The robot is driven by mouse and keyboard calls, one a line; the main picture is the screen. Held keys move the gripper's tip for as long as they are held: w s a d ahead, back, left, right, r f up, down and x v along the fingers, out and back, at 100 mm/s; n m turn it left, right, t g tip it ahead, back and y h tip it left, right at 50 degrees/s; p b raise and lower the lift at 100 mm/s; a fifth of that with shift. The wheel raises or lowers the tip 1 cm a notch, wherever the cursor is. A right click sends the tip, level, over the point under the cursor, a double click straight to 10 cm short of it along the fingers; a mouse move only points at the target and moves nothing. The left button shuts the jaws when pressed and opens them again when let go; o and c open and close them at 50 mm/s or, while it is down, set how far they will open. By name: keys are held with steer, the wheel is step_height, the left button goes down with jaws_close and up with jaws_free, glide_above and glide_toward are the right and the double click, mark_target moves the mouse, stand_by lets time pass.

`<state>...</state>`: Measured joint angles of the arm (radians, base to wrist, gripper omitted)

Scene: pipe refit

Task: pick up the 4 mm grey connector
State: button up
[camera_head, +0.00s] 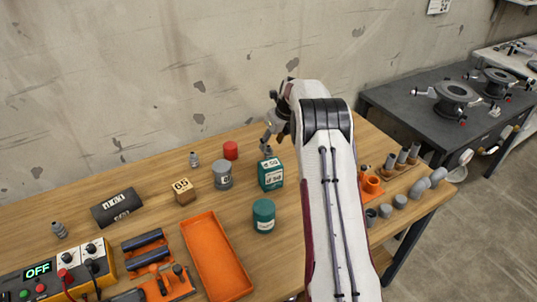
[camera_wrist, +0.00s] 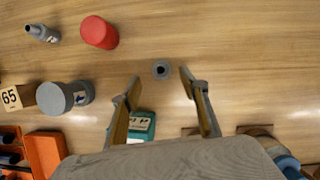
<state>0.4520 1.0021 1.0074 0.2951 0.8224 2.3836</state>
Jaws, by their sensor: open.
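A small grey connector (camera_wrist: 160,69) stands upright on the wooden table in the wrist view, its round opening facing up. In the head view it shows partly below my gripper (camera_head: 267,136). My gripper is open; in the wrist view its two fingers are on either side of the connector's line, with the connector in the gap beyond the tips. Nothing is held. A third (camera_head: 59,230) is at the far left. I cannot read any size marking on them.
A green labelled box (camera_head: 270,175) stands close to the gripper, partly behind a finger in the wrist view (camera_wrist: 143,125). A red cylinder (camera_head: 230,150) and a grey lidded jar (camera_head: 222,175) are to the left. An orange tray (camera_head: 190,222) lies in front. Table around the connector is clear.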

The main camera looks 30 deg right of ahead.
mark_target(270, 148)
steer(key=shift+x, duration=0.85)
steer(key=shift+x, duration=2.65)
steer(key=shift+s+d, duration=0.1)
steer(key=shift+d, duration=0.05)
steer(key=c, duration=1.2)
